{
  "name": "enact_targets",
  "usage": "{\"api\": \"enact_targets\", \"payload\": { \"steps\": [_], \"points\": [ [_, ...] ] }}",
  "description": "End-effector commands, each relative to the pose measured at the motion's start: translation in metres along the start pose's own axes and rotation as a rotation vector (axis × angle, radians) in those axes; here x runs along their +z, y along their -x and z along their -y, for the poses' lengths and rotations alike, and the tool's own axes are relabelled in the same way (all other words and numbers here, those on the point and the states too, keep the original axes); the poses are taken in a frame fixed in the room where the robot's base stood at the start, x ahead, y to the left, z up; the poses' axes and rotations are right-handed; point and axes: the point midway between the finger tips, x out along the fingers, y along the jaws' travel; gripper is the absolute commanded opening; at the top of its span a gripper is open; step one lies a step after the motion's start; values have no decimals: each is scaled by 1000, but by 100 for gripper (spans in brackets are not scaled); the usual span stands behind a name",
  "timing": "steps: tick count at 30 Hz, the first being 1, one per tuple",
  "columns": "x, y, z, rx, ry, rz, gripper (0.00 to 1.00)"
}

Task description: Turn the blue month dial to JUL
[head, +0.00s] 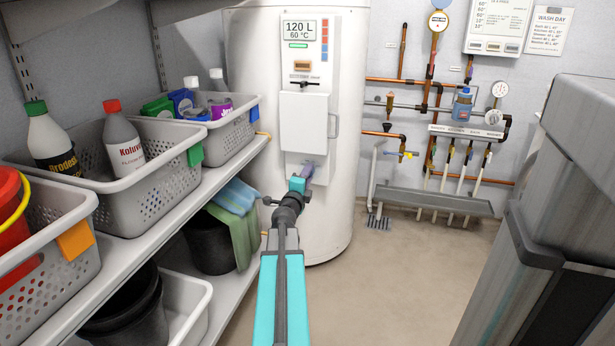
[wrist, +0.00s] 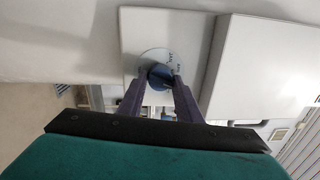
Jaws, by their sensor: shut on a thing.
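The blue month dial (wrist: 160,76) shows in the wrist view on a round pale disc (wrist: 150,58) with small lettering, set on a white panel. There the fingers and arm hide the dial.
A shelf (head: 225,165) with grey baskets (head: 150,165) of bottles runs along the left. A green cloth (head: 238,238) hangs below it. Pipes and a grey trough (head: 435,200) are on the back wall. A large grey cabinet (head: 565,180) stands at right. The floor (head: 420,260) between is clear.

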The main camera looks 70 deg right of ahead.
Motion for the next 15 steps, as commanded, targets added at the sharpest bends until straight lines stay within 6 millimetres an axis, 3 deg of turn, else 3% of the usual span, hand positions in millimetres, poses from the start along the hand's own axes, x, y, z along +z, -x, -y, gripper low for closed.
{"api": "enact_targets", "payload": {
  "steps": [5, 6, 9, 15],
  "points": [
    [-3, 1, -4, 4, -1, -4, 9],
    [-3, 1, -4, 4, 0, -4, 33],
    [-2, 1, -3, 3, 0, -3, 48],
    [-1, 1, -2, 2, 1, -1, 48]
  ]
}}
